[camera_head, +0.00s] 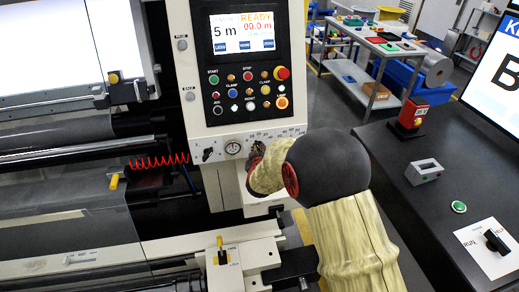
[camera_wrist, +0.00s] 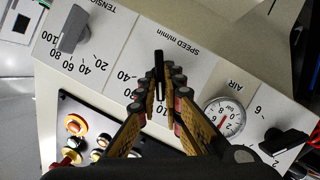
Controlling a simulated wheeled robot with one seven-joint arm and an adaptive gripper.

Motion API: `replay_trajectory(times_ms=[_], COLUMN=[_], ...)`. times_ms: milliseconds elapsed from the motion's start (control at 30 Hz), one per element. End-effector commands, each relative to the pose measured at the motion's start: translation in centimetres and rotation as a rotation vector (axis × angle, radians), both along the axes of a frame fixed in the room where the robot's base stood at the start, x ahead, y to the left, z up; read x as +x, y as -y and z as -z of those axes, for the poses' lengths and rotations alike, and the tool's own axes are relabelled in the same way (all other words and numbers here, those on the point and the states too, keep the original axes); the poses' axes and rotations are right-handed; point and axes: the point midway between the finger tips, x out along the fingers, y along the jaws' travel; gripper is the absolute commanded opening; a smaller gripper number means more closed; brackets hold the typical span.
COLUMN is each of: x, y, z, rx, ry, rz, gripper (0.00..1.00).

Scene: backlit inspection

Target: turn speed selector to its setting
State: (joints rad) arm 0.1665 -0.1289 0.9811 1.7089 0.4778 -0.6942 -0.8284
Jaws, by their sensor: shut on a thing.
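The speed selector (camera_wrist: 158,65) is a black knob with a thin upright grip, on a pale panel strip marked SPEED m/min, upside down in the wrist view. My gripper (camera_wrist: 163,86) is shut on it, one finger on each side. Numbers such as 40 and 10 show around the knob, but the fingers cover part of the scale, so I cannot read the exact setting. In the head view my arm hides the knob and most of the fingers, at the lower edge of the console (camera_head: 225,132).
The grey TENSION knob (camera_wrist: 73,28) is on one side of the selector; the AIR gauge (camera_wrist: 223,117) and a black AIR knob (camera_wrist: 283,142) are on the other. A button panel (camera_wrist: 92,140) lies close by. The console screen (camera_head: 242,32) reads READY. A dark bench (camera_head: 440,215) stands at right.

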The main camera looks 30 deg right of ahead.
Motion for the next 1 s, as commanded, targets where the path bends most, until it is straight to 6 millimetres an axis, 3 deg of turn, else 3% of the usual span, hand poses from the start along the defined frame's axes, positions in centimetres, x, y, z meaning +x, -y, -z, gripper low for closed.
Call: replay_trajectory(times_ms=[567, 1000], x=[-0.03, -0.13], y=[0.01, 0.5], z=[0.11, 0.31], rx=[0.031, 0.309], ry=[0.007, 0.091], rz=[0.0, 0.001], gripper=[0.0, 0.0])
